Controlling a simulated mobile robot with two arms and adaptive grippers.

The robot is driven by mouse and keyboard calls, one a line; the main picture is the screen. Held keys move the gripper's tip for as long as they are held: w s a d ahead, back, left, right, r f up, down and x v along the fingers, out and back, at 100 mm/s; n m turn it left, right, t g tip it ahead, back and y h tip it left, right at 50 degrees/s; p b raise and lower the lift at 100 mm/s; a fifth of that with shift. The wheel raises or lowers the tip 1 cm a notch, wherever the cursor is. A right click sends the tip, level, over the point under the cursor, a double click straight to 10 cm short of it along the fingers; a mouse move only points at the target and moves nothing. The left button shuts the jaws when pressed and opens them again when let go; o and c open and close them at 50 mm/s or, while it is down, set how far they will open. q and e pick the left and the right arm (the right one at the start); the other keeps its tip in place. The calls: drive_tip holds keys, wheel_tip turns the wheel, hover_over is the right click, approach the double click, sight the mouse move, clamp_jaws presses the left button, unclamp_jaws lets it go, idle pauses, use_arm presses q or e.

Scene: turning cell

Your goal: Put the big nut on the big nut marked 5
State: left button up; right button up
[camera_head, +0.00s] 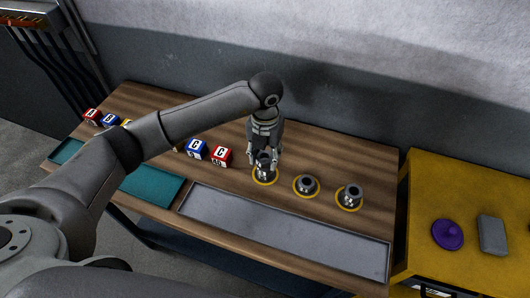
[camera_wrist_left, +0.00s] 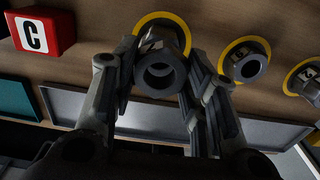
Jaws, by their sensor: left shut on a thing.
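My left gripper (camera_head: 264,158) points down over the leftmost yellow ring (camera_head: 265,181) and is shut on a dark grey big nut (camera_wrist_left: 160,72), whose round hole faces the left wrist camera. The fingers hide part of it in the head view. A pale mark shows beside the nut, but I cannot read it. I cannot tell whether the held nut touches anything beneath. Two more grey nuts, a middle one (camera_head: 307,184) and a right one (camera_head: 351,194), stand on yellow rings to the right. My right gripper is not in view.
Red and blue letter cubes, including a red C cube (camera_head: 222,156) and a blue C cube (camera_head: 196,149), stand left of the gripper. A grey tray (camera_head: 280,230) and a teal tray (camera_head: 150,187) lie along the front. A yellow cabinet (camera_head: 470,195) stands at right.

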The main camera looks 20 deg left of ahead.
use_arm(q)
drive_tip(key=shift+f, duration=0.45)
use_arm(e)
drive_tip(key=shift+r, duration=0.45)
use_arm(q)
drive_tip(key=shift+f, duration=0.1)
drive_tip(key=shift+f, duration=0.2)
drive_tip(key=o, duration=1.1)
drive_tip(key=shift+r, duration=0.1)
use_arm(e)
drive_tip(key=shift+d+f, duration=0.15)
use_arm(q)
drive_tip(key=shift+o, duration=0.2)
